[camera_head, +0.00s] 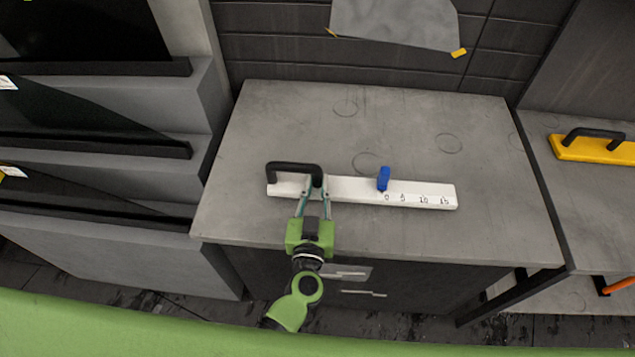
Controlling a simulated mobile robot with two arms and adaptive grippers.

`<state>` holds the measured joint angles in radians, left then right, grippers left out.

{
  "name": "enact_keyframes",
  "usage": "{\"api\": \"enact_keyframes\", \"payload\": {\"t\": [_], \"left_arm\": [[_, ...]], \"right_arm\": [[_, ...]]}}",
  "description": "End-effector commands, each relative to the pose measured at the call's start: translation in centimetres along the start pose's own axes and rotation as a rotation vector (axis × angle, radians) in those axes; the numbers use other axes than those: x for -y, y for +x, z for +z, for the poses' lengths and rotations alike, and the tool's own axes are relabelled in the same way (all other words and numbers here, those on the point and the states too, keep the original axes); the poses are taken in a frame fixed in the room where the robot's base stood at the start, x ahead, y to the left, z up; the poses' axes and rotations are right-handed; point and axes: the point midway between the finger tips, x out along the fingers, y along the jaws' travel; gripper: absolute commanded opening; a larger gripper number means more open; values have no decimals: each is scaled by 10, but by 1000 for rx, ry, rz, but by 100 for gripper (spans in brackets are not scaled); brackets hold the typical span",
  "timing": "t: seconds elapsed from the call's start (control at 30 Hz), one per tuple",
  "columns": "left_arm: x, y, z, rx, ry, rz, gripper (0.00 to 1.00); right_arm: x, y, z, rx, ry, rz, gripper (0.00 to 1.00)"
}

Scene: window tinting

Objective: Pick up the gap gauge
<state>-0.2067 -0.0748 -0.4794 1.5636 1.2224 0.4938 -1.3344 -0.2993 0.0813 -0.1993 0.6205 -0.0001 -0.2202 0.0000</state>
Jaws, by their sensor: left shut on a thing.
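The gap gauge (345,189) is a long white bar with a black handle (293,168) at its left end, a blue slider (383,179) and a printed scale reading 0, 5, 10, 15 toward its right end. It lies over the grey cabinet top, slightly slanted down to the right. My green left gripper (315,187) reaches it from the front, with its fingers shut at the right leg of the black handle. The fingers hide a small part of the bar. I cannot tell whether the bar touches the top. My right gripper does not show.
The grey cabinet top (270,115) is otherwise clear. A yellow tool with a black handle (594,148) lies on the right-hand surface. Grey racks with dark panels (90,145) stand at the left. A grey sheet with yellow corners (395,22) hangs on the dark wall behind.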

Motion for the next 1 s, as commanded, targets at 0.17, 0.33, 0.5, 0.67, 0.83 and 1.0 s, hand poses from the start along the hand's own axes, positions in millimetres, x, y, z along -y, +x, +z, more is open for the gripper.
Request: {"api": "enact_keyframes", "payload": {"t": [0.17, 0.33, 0.5, 0.67, 0.83, 1.0], "left_arm": [[-1, -10, -27, -3, -4, 0, 0], [-3, -29, -48, -4, -4, -1, 0], [-4, -50, -72, -4, -3, -1, 0], [-7, -86, -86, 0, -4, 0, 0], [-10, -117, -96, -3, -4, -1, 0], [-12, -136, -99, -5, -6, -1, 0]], "right_arm": [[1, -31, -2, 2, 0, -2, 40], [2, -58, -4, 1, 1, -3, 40], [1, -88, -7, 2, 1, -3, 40], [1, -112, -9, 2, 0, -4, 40], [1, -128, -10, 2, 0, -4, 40], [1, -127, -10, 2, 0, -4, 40]]}}
